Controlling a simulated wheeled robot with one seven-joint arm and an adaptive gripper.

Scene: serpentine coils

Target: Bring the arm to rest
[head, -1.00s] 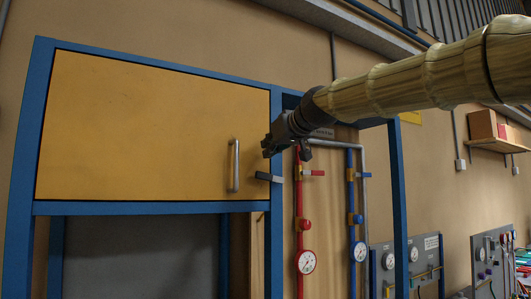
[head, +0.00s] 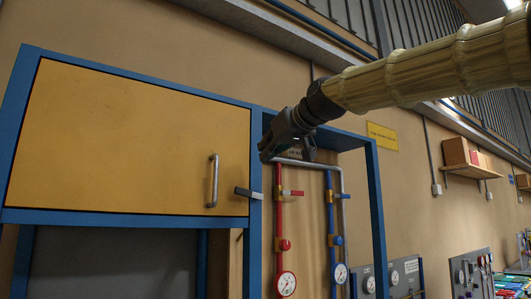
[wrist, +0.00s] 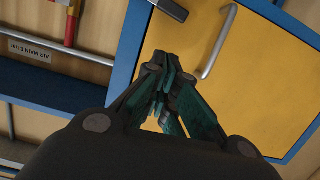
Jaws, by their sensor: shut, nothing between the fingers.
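My gripper (head: 289,147) is at the end of my raised arm, in front of the blue frame to the right of the yellow cabinet door (head: 135,140). In the wrist view my gripper (wrist: 162,82) has its fingertips together, with nothing held. The door is closed, with a vertical metal handle (head: 213,181) near its right edge. The handle also shows in the wrist view (wrist: 219,42), to the right of the fingertips and apart from them. A dark grey latch (head: 248,193) sits at the door's right edge, below my gripper.
A red pipe (head: 279,215) and a blue pipe (head: 331,212), with valves and gauges, stand in the bay right of the door. A wall shelf (head: 470,171) holds boxes further right. Gauge panels (head: 405,275) stand at the lower right.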

